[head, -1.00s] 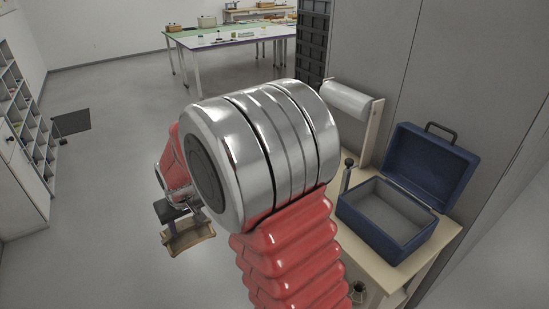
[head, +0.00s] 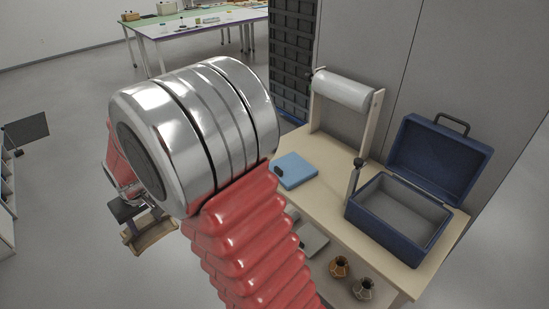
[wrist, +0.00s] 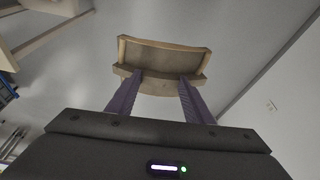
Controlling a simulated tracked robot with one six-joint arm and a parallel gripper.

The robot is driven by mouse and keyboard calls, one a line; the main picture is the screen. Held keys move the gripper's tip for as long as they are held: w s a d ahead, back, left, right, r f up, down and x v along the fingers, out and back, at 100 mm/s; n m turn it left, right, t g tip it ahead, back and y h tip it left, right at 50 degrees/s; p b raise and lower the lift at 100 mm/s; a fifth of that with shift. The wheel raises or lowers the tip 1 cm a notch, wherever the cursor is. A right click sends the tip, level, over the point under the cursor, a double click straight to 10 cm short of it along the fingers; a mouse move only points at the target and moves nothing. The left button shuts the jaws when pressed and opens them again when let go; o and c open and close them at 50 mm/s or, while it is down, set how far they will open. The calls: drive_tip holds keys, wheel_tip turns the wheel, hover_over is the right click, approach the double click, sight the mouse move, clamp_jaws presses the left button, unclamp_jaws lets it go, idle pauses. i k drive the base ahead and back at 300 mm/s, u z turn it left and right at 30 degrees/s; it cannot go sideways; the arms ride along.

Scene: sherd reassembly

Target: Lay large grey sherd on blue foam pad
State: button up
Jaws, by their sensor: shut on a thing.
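In the head view the sherd (head: 153,234) hangs from my gripper (head: 133,213) at the lower left, over open floor. The blue foam pad (head: 297,170) lies on the wooden bench to the right, well apart from the sherd. A small dark thing (head: 278,170) is at the pad's left edge; I cannot tell what it is. My arm hides the bench's near left part.
On the bench (head: 335,165) stand a white roll on a wooden frame (head: 345,90) and an open blue case (head: 400,225). Two small pots (head: 339,267) and a pale grey flat thing (head: 312,240) are lower down. A long table (head: 200,38) stands at the back. The left floor is mostly clear.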

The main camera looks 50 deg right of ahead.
sight(294, 166)
drive_tip(key=z, duration=0.2)
drive_tip(key=i, duration=1.35)
drive_tip(key=z, duration=0.35)
